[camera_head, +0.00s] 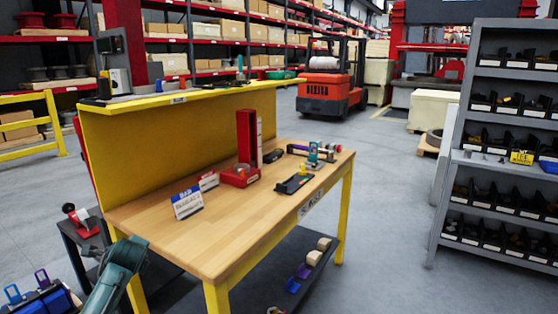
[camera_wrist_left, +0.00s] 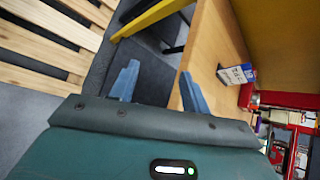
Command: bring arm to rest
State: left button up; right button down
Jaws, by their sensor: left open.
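My left arm (camera_head: 118,270), in teal, comes in at the lower left of the head view, beside the near left corner of the workbench. Its fingers cannot be made out there. In the left wrist view my left gripper (camera_wrist_left: 157,84) shows two blue-grey fingers set wide apart with nothing between them. The wooden bench top (camera_wrist_left: 213,50) lies close to the right finger; whether they touch cannot be told. My right gripper is in neither view.
The workbench (camera_head: 235,228) carries a sign (camera_head: 187,203), a red stand (camera_head: 247,150) and small devices. A grey bin shelf (camera_head: 483,78) stands at right. A slatted wooden pallet (camera_wrist_left: 50,50) shows in the wrist view. Open floor (camera_head: 385,220) lies between bench and shelf.

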pick_arm(q)
jog(key=w+d+r+n+t+h, duration=0.25)
jog(key=w+r+n+t, duration=0.2)
jog(key=n, duration=0.35)
jog(key=w+d+r+n+t+h, duration=0.2)
jog(key=w+d+r+n+t, duration=0.15)
jog(key=r+n, duration=0.35)
jog(key=s+d+f+g+h, duration=0.2)
jog(key=s+d+f, duration=0.6)
jog(key=s+f, duration=0.45)
jog(key=s+d+f+g+h, duration=0.1)
jog(key=s+d+f+h, duration=0.1)
jog(key=s+d+f, duration=0.9)
jog(key=s+d+f+n+g+h, duration=0.1)
jog(key=s+d+f+g, duration=0.1)
jog(key=s, duration=1.4)
jog(key=shift+s+d+f, duration=0.35)
jog(key=shift+d+f, duration=0.35)
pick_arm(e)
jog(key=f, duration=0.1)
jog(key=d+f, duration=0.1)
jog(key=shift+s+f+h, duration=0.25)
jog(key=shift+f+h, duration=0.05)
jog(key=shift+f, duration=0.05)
